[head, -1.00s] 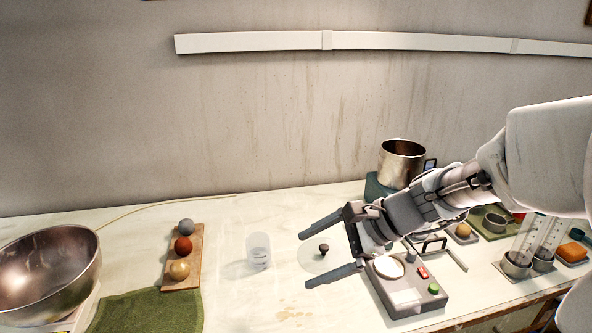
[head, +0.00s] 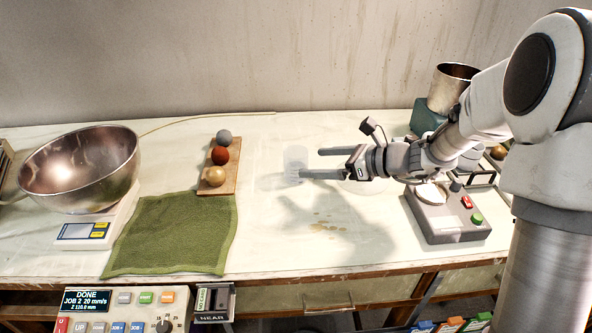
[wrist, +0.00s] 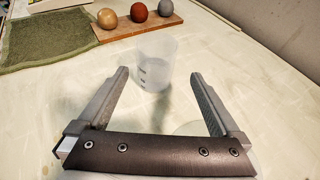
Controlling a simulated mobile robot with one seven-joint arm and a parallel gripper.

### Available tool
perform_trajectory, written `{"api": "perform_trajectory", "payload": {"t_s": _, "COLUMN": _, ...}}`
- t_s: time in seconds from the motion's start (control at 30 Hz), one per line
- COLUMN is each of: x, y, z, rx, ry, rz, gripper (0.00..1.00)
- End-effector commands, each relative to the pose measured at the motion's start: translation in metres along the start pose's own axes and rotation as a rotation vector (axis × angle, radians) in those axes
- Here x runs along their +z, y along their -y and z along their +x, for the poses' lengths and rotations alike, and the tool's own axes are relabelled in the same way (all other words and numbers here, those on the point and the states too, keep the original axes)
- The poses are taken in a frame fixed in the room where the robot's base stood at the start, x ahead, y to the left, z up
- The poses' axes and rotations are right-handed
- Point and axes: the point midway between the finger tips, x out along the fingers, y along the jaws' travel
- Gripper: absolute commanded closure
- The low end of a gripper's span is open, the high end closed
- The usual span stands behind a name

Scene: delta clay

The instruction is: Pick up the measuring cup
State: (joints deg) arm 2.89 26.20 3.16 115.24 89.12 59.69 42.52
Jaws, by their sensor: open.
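The measuring cup (head: 294,157) is a small clear, frosted cup standing upright on the pale worktop. In the wrist view the measuring cup (wrist: 156,58) shows faint dark markings and sits just past the fingertips, roughly centred between them. My gripper (head: 312,163) is open and empty, reaching in from the right with its fingers pointing left at the cup. In the head view the near fingertip overlaps the cup's lower right side; whether it touches I cannot tell. My gripper (wrist: 159,75) also shows open in the wrist view.
A wooden board (head: 232,180) with three balls stands left of the cup. Beyond it are a green cloth (head: 170,235) and a metal bowl (head: 80,170) on a scale. A grey device (head: 447,222) and a metal pot (head: 450,90) are at right. Worktop in front is clear.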

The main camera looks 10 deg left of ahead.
Motion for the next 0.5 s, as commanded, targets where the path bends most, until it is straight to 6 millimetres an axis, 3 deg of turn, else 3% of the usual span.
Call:
{"api": "perform_trajectory", "payload": {"t_s": 0.1, "x": -0.002, "y": -0.001, "z": 0.025, "rx": 0.004, "ry": 0.000, "rz": -0.001, "gripper": 0.00}}
{"api": "perform_trajectory", "payload": {"t_s": 0.5, "x": -0.002, "y": -0.005, "z": 0.063, "rx": 0.003, "ry": -0.001, "rz": -0.002, "gripper": 0.00}}
